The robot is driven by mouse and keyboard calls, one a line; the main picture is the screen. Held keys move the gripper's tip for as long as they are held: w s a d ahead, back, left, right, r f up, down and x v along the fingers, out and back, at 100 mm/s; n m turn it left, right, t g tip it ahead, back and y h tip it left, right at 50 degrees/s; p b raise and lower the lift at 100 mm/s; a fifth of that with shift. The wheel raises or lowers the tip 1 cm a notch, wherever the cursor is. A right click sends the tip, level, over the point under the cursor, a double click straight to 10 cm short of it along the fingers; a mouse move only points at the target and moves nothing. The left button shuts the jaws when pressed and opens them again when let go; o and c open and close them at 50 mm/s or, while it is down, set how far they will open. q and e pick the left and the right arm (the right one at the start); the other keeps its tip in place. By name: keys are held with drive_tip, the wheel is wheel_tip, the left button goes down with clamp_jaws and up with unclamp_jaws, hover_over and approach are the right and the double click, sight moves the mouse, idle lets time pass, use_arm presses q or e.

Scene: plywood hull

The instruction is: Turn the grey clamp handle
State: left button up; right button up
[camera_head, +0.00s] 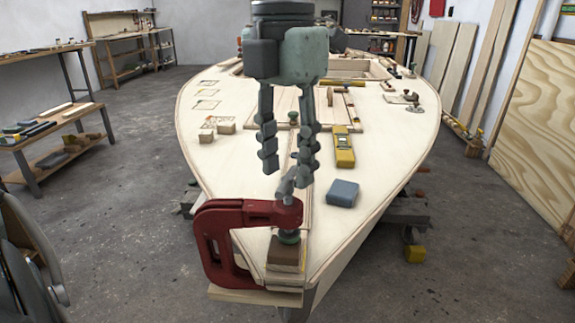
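A red C-clamp (222,225) grips the pointed near end of the plywood hull (215,165). Its screw presses down on a small wooden block (285,256). The grey clamp handle (286,186) sticks up at the top of the screw and leans slightly. My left gripper (287,172) points straight down from the top of the picture. Its two fingers are apart, with nothing seen held between them. The fingertips are around the top of the handle in the picture; whether they touch it I cannot tell. My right gripper is not in view.
A blue-grey block (342,193) and a yellow level (344,150) lie on the deck right of the gripper. Small wooden blocks (226,127) lie left of it. A workbench (48,130) stands at left; plywood sheets (535,110) lean at right.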

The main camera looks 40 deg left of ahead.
use_arm(q)
drive_tip(key=shift+f, duration=0.55)
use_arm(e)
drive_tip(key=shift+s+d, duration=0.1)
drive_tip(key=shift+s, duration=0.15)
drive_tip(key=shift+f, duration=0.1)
use_arm(q)
clamp_jaws()
drive_tip(key=shift+m+b, duration=0.3)
drive_tip(key=shift+m, duration=0.3)
drive_tip(key=shift+d+f+m, duration=0.1)
drive_tip(key=shift+m, duration=0.4)
drive_tip(key=m, duration=0.3)
drive_tip(key=shift+m+b, duration=0.3)
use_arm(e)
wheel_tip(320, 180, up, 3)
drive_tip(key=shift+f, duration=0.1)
